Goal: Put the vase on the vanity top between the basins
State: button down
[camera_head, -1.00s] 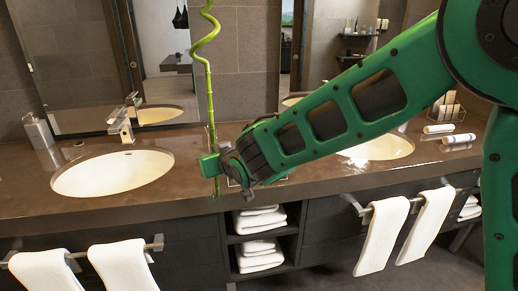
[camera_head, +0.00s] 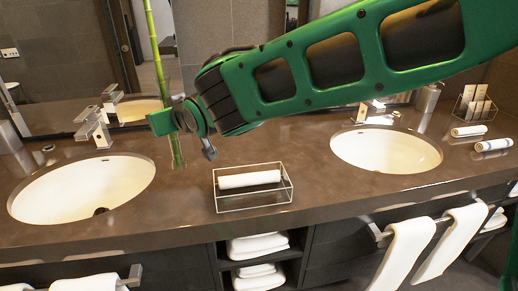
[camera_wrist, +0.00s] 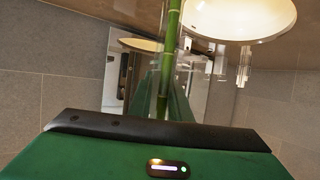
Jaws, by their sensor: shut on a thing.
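The vase (camera_head: 177,153) is clear and hard to make out, with a tall green bamboo stalk (camera_head: 152,35) standing nearly upright in it. In the head view it is over the vanity top (camera_head: 230,150), between the left basin (camera_head: 75,188) and the right basin (camera_head: 385,150). I cannot tell whether its base touches the top. My gripper (camera_head: 168,122) is shut on the vase, and its jaws hide part of it. In the wrist view the stalk (camera_wrist: 173,45) and the clear vase (camera_wrist: 163,78) show beyond my gripper (camera_wrist: 160,122).
A clear tray (camera_head: 253,200) with a white roll stands right of the vase, near the front edge. The left faucet (camera_head: 95,128) and mirror are behind. A soap dispenser (camera_head: 428,98), card holder (camera_head: 475,103) and rolled items (camera_head: 480,138) are at right.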

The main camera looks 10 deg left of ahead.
aim_at(241, 138)
jog(key=i, duration=1.05)
jog(key=u, duration=0.1)
